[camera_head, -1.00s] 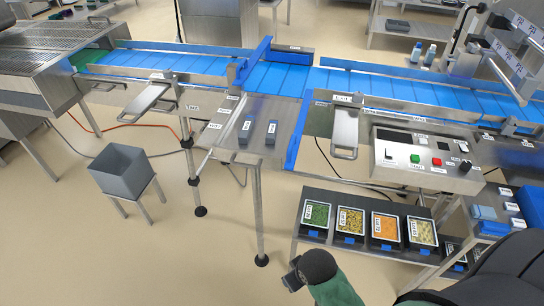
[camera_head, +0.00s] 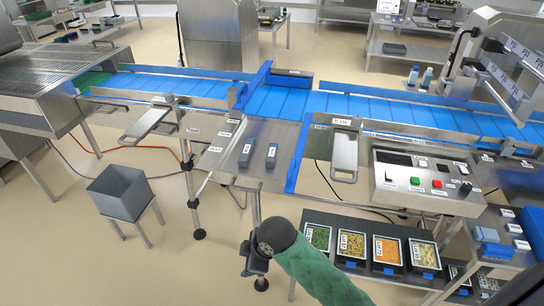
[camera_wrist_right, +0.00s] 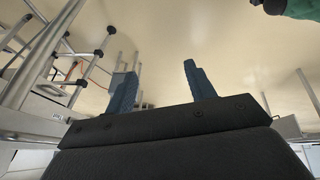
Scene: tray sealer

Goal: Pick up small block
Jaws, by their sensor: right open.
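Two small dark blue-grey blocks with white labels lie side by side on the steel side table: a left block (camera_head: 246,154) and a right block (camera_head: 271,156). They stand apart from each other. My right gripper (camera_head: 253,264) is in front of and below that table in the head view, well short of the blocks. The right wrist view shows its two blue fingers (camera_wrist_right: 160,80) spread apart with nothing between them. Neither block is recognisable in that view. My left gripper does not show in the head view.
A blue conveyor (camera_head: 280,98) runs behind the steel table (camera_head: 225,165). A control panel (camera_head: 425,182) stands to the right. Food trays (camera_head: 352,243) sit on a low shelf. A grey bin (camera_head: 121,192) is on a stand at left, with open floor around it.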

